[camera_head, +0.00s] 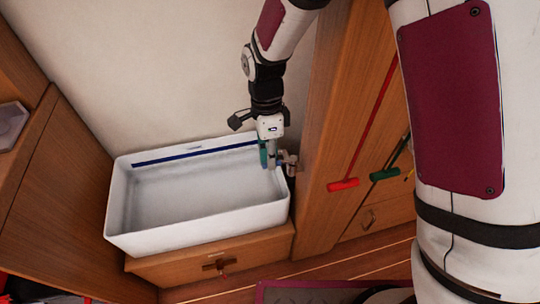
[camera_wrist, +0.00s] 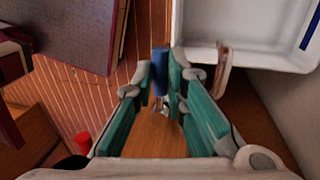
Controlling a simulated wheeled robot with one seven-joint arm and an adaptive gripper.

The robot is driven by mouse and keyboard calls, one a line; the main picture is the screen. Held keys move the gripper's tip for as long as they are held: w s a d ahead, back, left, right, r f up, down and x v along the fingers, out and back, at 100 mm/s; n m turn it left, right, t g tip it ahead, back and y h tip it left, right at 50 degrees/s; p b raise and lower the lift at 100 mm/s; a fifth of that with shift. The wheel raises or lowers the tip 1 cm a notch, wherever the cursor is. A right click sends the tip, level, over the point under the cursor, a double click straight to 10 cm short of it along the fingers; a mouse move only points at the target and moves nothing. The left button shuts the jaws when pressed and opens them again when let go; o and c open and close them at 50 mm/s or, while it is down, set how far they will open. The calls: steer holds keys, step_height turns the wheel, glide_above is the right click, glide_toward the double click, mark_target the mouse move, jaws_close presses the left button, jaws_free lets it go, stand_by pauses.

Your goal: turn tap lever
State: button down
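The tap (camera_head: 290,161) is a small grey metal fitting at the right end of the white basin (camera_head: 117,200). My gripper (camera_head: 268,158) points down beside it, close to the basin's right inner wall, and hides part of the tap. In the wrist view, my gripper (camera_wrist: 160,72) has its teal fingers apart. A blue bar (camera_wrist: 160,57), which looks like the tap lever, shows between the fingertips with narrow gaps on both sides. Contact with it cannot be made out. A brownish metal piece, probably the spout (camera_wrist: 223,70), shows right of the fingers.
A wooden cabinet (camera_head: 180,268) carries the basin. A wooden panel (camera_head: 325,130) stands close on the right, with a red-handled tool (camera_head: 343,185) and a green-handled tool (camera_head: 384,174) hanging past it. A wall lies behind. The basin's inside looks empty.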

steer(key=s+n+p, duration=0.1)
steer(key=n, duration=0.1)
steer(key=s+d+n+p, duration=0.1)
steer(key=n, duration=0.1)
steer(key=shift+s+n+t+h, duration=0.1)
steer(key=shift+n+t+h, duration=0.2)
steer(key=shift+n+h, duration=0.1)
steer(key=c, duration=1.6)
jaws_free()
steer(key=shift+r, duration=0.15)
step_height(320, 180, up, 12)
steer(key=w+a, duration=0.1)
steer(key=shift+w+a+f, duration=0.25)
steer(key=shift+w, duration=0.15)
